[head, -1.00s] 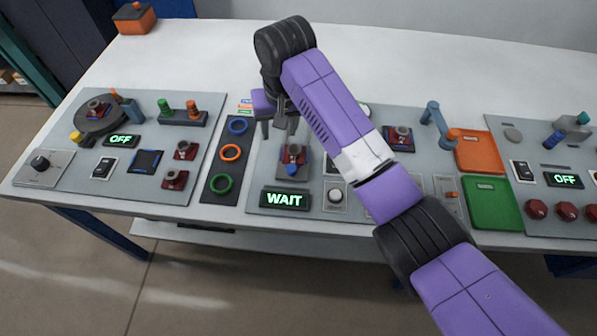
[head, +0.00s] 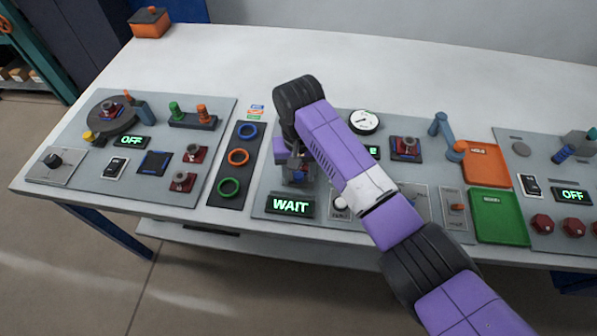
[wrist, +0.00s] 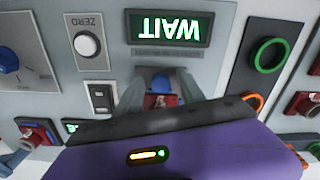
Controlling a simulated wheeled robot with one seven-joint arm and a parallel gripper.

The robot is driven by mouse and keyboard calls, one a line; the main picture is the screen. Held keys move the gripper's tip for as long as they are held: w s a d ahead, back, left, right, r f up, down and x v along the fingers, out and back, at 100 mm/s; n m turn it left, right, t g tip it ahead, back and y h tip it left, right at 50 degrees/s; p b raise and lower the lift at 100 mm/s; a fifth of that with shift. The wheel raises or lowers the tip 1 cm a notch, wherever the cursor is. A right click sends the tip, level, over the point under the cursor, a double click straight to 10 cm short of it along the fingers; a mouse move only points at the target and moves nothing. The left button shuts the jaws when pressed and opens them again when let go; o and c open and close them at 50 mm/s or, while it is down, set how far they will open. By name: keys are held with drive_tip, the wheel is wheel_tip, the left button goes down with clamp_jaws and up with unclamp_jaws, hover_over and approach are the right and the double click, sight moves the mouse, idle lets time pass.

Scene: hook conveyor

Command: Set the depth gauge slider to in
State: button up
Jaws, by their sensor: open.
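My gripper (head: 297,165) is over the panel with the green WAIT display (head: 290,206), pointing down. In the wrist view its two grey fingers (wrist: 160,93) are apart, either side of a small blue piece (wrist: 160,82) in front of a red part (wrist: 160,101). I cannot tell whether the fingers touch them. A round white dial gauge (head: 364,122) is at the back of this panel. No "in" mark is readable, so I cannot tell which piece is the depth gauge slider.
A ZERO button (wrist: 87,44) and a small rocker switch (wrist: 100,96) are beside the fingers in the wrist view. A dark strip with coloured rings (head: 238,157) is left of the gripper. Orange (head: 488,165) and green (head: 500,217) trays lie right.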

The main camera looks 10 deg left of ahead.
clamp_jaws()
idle(1.4)
